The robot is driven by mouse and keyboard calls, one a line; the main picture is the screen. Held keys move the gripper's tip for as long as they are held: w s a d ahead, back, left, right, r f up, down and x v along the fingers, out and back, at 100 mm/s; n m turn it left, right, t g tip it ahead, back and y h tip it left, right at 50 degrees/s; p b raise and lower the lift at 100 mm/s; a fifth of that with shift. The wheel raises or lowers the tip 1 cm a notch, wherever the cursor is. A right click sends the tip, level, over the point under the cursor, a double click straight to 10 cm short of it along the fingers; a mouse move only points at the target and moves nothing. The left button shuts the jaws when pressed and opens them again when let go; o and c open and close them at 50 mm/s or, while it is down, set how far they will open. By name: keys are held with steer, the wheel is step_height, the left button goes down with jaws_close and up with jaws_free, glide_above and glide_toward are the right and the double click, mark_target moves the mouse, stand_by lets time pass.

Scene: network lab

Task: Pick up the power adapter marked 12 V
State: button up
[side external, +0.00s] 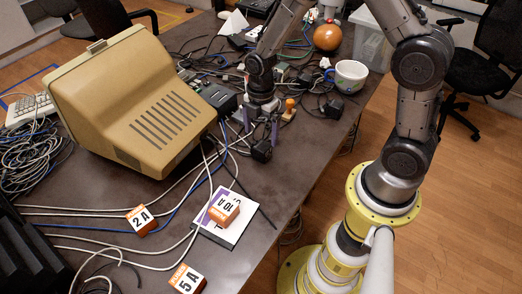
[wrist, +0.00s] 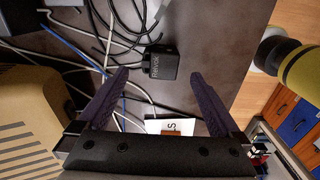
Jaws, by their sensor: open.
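A black power adapter (side external: 262,150) lies on the dark table just below my gripper (side external: 260,134). In the wrist view the adapter (wrist: 160,63) shows pale lettering along one edge, too small to read surely; I cannot make out a 12 V mark. My gripper (wrist: 160,74) is open and empty, with one purple finger on each side of the adapter in that view. Both fingers look apart from it. Another black adapter-like block (side external: 332,107) lies farther right, near the cup; its marking is not readable.
A beige monitor (side external: 140,100) stands close on the left. Cables cross the table around the adapter. Orange-and-white blocks marked 2 A (side external: 141,220) and 5 A (side external: 187,279) lie nearer the camera; another sits on a white-purple booklet (side external: 222,238). A white cup (side external: 350,76) stands right.

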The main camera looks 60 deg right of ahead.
mark_target(261, 145)
steer(key=shift+a+f, duration=0.1)
steer(key=shift+f, duration=3.35)
steer(key=shift+c, duration=0.2)
steer(key=c, duration=1.4)
steer(key=shift+r, duration=0.1)
jaws_close()
steer(key=shift+r, duration=0.1)
